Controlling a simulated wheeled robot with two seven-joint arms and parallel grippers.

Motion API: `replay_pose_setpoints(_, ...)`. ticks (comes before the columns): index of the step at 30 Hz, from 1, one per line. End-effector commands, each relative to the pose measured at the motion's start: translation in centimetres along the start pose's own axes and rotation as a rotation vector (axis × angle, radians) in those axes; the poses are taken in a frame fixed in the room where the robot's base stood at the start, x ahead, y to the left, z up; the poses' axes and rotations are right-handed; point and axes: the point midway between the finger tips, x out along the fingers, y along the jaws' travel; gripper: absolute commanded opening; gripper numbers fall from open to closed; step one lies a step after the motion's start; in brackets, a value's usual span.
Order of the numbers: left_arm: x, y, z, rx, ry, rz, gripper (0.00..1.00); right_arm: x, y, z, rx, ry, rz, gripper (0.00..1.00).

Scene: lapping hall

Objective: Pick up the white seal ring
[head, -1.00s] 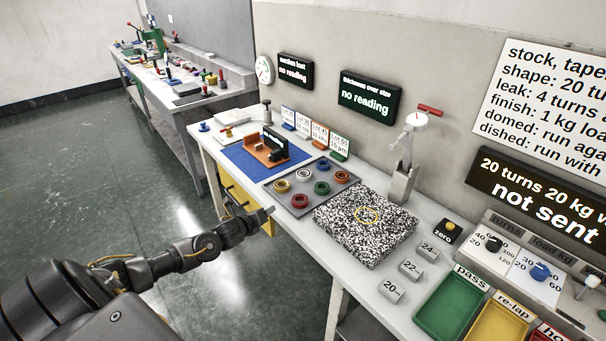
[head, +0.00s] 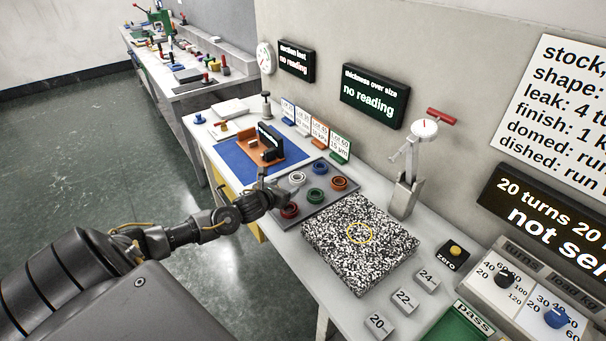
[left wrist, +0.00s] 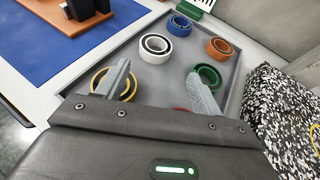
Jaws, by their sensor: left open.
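The white seal ring (head: 297,178) lies on the grey tray (head: 318,201) among rings of other colours. In the left wrist view the white ring (left wrist: 155,45) lies flat, beyond the fingertips and between their lines. My left gripper (head: 272,182) is open and empty, at the near left side of the tray. In the left wrist view its two fingers (left wrist: 160,85) are spread, one over the yellow ring (left wrist: 113,84) and one by the green ring (left wrist: 208,76). My right gripper is not in view.
Blue (head: 320,168), orange (head: 339,184) and red (head: 289,210) rings share the tray. A speckled block (head: 340,265) stands right of it, a blue mat (head: 235,158) with an orange fixture left of it. A post with a red handle (head: 407,185) stands behind.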

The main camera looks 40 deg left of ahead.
Motion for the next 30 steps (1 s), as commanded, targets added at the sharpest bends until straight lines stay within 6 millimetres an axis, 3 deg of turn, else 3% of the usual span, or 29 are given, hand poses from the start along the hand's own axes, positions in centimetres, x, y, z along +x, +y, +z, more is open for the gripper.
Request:
replay_pose_setpoints(5, 0.2, 0.8, -0.2, -0.006, 0.0, 0.013, 0.67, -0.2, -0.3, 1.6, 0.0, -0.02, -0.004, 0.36)
replay_pose_setpoints(11, 3.0, 1.3, -0.2, -0.009, -0.001, 0.019, 0.67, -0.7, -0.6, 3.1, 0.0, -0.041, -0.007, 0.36)
replay_pose_setpoints(15, 4.5, 1.2, -0.2, -0.008, 0.0, 0.018, 0.67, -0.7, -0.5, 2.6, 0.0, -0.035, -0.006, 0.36)
replay_pose_setpoints(21, 5.1, 1.0, -0.3, -0.006, 0.001, 0.013, 0.67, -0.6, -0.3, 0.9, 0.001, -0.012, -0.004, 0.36)
replay_pose_setpoints(25, 5.6, 1.0, -0.1, -0.007, 0.001, 0.014, 0.67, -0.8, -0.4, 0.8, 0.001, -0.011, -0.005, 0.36)
replay_pose_setpoints(30, 7.6, 1.1, 0.1, -0.01, 0.001, 0.014, 0.67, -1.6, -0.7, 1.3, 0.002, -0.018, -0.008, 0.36)
